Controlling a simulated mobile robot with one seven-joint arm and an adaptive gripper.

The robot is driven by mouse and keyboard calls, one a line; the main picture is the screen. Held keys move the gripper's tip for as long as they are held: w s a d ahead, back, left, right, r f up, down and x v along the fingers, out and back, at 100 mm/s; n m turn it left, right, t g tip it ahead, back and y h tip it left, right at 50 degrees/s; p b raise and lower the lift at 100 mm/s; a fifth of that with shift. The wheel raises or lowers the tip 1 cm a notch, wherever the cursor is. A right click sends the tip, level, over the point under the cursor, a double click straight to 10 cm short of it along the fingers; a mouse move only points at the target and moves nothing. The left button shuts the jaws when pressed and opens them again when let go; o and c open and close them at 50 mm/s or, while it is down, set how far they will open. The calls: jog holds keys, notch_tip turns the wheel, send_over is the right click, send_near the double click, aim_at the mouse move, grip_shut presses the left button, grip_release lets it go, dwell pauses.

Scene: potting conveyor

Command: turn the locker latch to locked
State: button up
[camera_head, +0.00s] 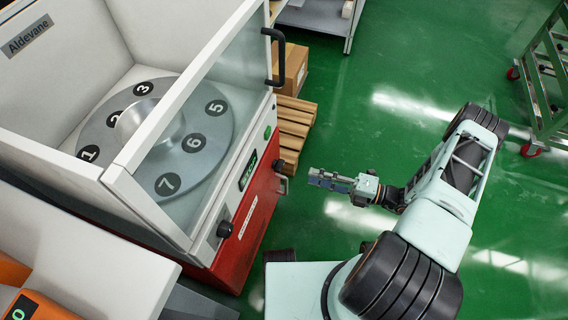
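I cannot clearly make out a locker latch. A red cabinet front (262,205) under the white machine carries a small light-coloured label (248,217). A small metal handle-like part (284,184) sticks out at its right end, too small to tell its setting. A black knob (224,229) sits on the white panel's lower left, and another dark knob (279,165) is near the right end. My gripper (314,177) points left in front of the red cabinet's right end, apart from it. I see it from above and cannot tell whether its fingers are open.
The white machine has a glass door (215,110) with a black handle (276,55) and a numbered grey disc (112,118) inside. A wooden pallet (293,125) with a cardboard box (292,70) stands behind. Green floor between is clear.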

aim_at(278, 165)
jog(key=b+x, duration=0.1)
jog(key=x, duration=1)
jog(key=shift+w+r, duration=0.15)
jog(key=shift+c, duration=0.6)
grip_shut()
